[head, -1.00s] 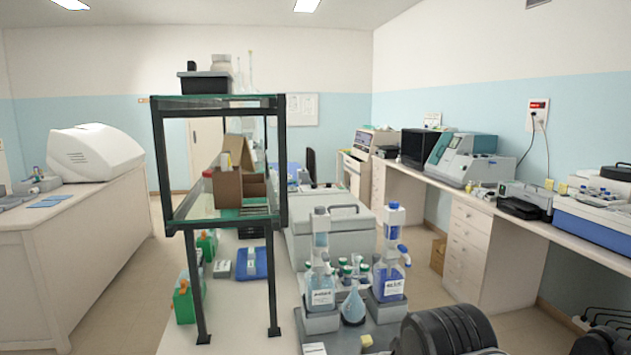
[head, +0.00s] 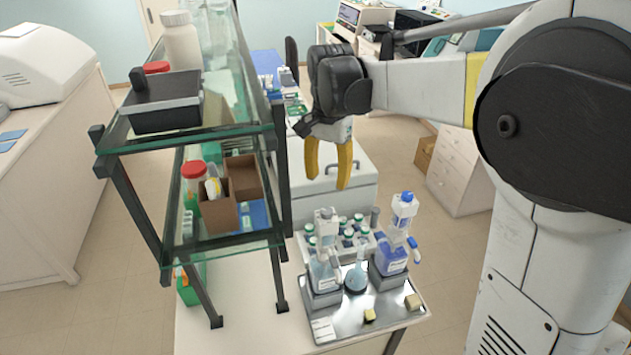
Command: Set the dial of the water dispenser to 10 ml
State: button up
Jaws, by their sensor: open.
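Two bottle-top dispensers stand on a metal tray (head: 345,327) on the bench. The left dispenser (head: 324,270) holds pale clear-blue liquid. The right dispenser (head: 391,258) holds deeper blue liquid and has a blue cap and nozzle. Their labels and dials are too small to read here, so I cannot tell for sure which is the water dispenser; the paler left one looks more like it. My gripper (head: 327,180) has yellow fingers, spread apart and pointing down. It is empty, above and behind the left dispenser, in front of a grey box.
A glass-shelved rack (head: 215,140) with boxes and bottles stands close on the left. A flask (head: 356,277) stands between the dispensers, with several small capped bottles (head: 348,233) behind. A grey box (head: 350,190) is behind.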

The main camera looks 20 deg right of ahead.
aim_at(327, 211)
jog(key=f, duration=1)
jog(key=shift+s+f, duration=0.2)
grip_shut()
